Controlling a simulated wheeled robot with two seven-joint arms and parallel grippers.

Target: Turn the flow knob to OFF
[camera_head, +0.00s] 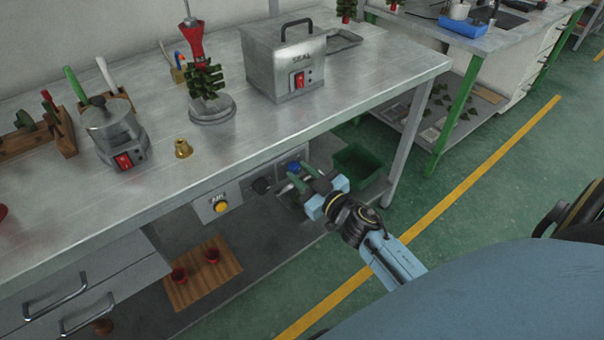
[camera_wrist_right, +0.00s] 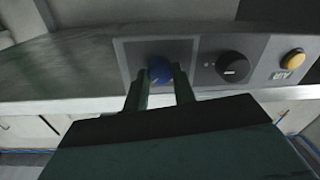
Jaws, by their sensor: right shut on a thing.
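A control panel (camera_head: 238,195) is set under the front edge of the steel bench. It carries a blue knob (camera_head: 293,166), a black knob (camera_head: 262,185) and a yellow button (camera_head: 221,206). My right gripper (camera_head: 305,176) reaches the panel from the right and is shut on the blue knob. In the right wrist view the blue knob (camera_wrist_right: 160,69) sits between the dark green fingers (camera_wrist_right: 160,86). The black knob (camera_wrist_right: 233,67), with a white mark, is to its right, clear of the fingers. No flow label or OFF mark is readable. My left gripper is out of view.
The bench (camera_head: 400,62) overhangs the panel; a steel SEAL box (camera_head: 285,68) stands on it. Below are a wooden board (camera_head: 190,291) with red cups and a green bin (camera_head: 358,166). Green floor with a yellow line (camera_head: 450,220) is open to the right.

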